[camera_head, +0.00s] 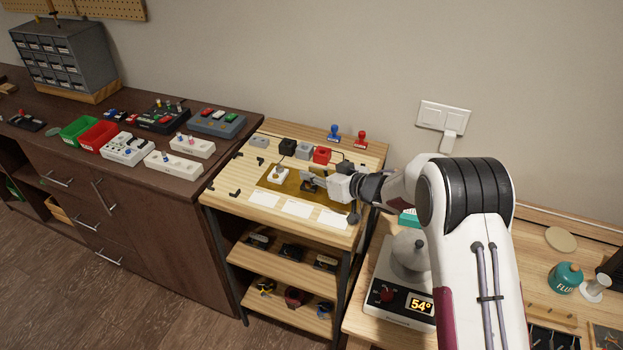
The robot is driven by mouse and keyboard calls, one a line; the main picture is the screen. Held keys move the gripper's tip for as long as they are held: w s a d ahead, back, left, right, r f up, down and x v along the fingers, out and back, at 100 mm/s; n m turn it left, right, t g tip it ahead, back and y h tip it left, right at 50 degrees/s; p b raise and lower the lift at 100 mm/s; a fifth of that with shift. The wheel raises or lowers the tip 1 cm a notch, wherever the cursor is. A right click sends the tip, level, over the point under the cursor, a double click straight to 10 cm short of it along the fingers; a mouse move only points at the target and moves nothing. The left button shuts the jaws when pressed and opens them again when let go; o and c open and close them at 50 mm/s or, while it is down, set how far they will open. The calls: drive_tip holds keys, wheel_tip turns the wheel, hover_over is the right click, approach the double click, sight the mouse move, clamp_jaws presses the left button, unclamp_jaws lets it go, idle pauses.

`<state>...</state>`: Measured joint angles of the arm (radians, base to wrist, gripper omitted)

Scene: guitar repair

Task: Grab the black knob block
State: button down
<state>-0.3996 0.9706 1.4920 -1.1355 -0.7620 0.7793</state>
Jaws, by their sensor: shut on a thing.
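My gripper (309,182) reaches in from the right over the brown mat (268,186) on the light wooden bench. It is shut on a small dark block (309,188), which looks like the black knob block. The fingers cover part of it, and I cannot tell whether it touches the mat. A white block with a knob (278,176) sits on the mat just left of my gripper.
Behind the mat stand a black block (287,146), a grey block (303,151) and a red block (322,155). White cards (296,208) lie along the bench front. Blue (334,132) and red (361,138) stamps stand at the back.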

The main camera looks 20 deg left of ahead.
drive_tip(key=shift+r, duration=0.1)
drive_tip(key=shift+r, duration=4.9)
